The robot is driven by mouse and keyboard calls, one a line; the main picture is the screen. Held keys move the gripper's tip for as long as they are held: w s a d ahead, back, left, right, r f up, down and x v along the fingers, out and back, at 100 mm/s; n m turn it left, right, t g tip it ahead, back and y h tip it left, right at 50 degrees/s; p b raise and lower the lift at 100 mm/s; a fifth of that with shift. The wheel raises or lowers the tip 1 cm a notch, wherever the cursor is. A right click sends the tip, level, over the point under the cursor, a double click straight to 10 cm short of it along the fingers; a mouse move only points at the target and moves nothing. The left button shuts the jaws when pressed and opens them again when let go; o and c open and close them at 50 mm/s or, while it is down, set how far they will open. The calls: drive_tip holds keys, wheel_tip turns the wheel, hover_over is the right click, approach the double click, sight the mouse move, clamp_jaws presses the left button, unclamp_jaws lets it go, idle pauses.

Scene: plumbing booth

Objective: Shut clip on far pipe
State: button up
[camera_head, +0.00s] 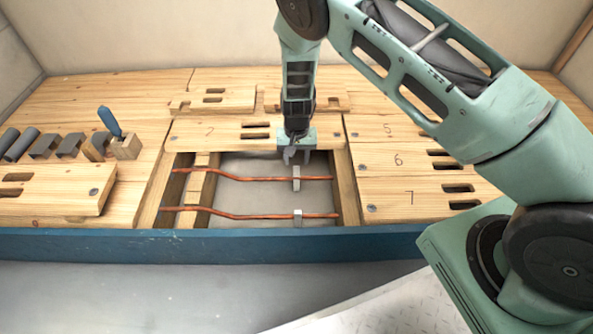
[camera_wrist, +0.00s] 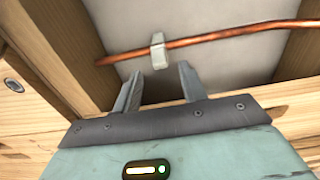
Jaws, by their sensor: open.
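The far copper pipe (camera_head: 250,179) runs left to right across the floor opening. It also shows in the wrist view (camera_wrist: 230,36). A pale grey clip (camera_head: 296,178) sits on it right of the middle and stands up across the pipe; in the wrist view the clip (camera_wrist: 158,52) lies just beyond my fingertips. I cannot tell whether it is latched. My gripper (camera_head: 297,158) points down, on the far side of the pipe. In the wrist view my gripper (camera_wrist: 160,84) is open and empty, its fingers apart from the clip.
The near copper pipe (camera_head: 250,216) runs in front with its own grey clip (camera_head: 297,217). Wooden joists (camera_head: 198,190) and floorboards (camera_head: 400,170) edge the opening. A blue-handled tool (camera_head: 110,122) in a wooden block and several dark grey pieces (camera_head: 45,145) stand at left.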

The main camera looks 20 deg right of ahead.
sight(297, 166)
drive_tip(key=shift+f+b, duration=0.65)
drive_tip(key=shift+f, duration=1.25)
clamp_jaws()
drive_tip(key=shift+s, duration=0.1)
drive_tip(key=shift+s+a+t+h+p, duration=0.15)
drive_tip(key=shift+s+t+h+p, duration=0.25)
drive_tip(key=shift+t+p, duration=0.7)
drive_tip(key=shift+s+a+f+t+h+p, duration=0.1)
drive_tip(key=shift+s+f+t+h+p, duration=0.25)
drive_tip(key=shift+t, duration=0.55)
drive_tip(key=shift+s+a+f+t+h+p, duration=0.15)
drive_tip(key=shift+s+t+h+p, duration=0.2)
drive_tip(key=shift+t, duration=0.55)
